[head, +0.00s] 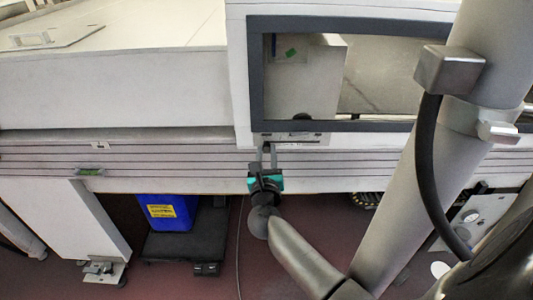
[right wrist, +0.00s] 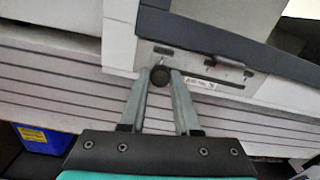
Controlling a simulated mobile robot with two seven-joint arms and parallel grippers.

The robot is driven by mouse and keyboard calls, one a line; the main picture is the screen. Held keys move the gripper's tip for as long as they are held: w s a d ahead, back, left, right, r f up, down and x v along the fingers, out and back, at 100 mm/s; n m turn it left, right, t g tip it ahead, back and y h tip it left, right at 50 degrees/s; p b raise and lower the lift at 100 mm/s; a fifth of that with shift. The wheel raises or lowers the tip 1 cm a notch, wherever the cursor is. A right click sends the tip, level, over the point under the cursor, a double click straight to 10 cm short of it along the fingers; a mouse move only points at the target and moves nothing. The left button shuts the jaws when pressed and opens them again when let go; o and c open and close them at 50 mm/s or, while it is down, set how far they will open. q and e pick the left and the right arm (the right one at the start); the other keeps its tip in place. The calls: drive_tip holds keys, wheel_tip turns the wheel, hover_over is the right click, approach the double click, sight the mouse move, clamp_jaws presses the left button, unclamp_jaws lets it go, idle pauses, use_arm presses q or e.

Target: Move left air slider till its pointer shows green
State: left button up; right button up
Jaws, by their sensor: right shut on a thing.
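The slider panel (right wrist: 225,77) is a pale plate with dark slots and a small printed label, below the dark window frame. In the head view the panel (head: 309,139) sits at the frame's lower left corner. The dark round knob (right wrist: 159,75) is at the panel's left end, below a short dark slot. My right gripper (right wrist: 160,82) is shut on this knob, one fingertip on each side. In the head view my right gripper (head: 268,150) reaches up to the panel from below. I cannot make out a pointer or its colour. My left gripper is not in view.
The dark window frame (head: 340,126) stands above the panel. A ribbed pale rail (head: 190,160) runs along the front. A blue bin (head: 168,212) with a yellow label stands below, left of my right arm. A green mark (head: 290,53) shows through the window.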

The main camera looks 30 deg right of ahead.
clamp_jaws()
idle(0.8)
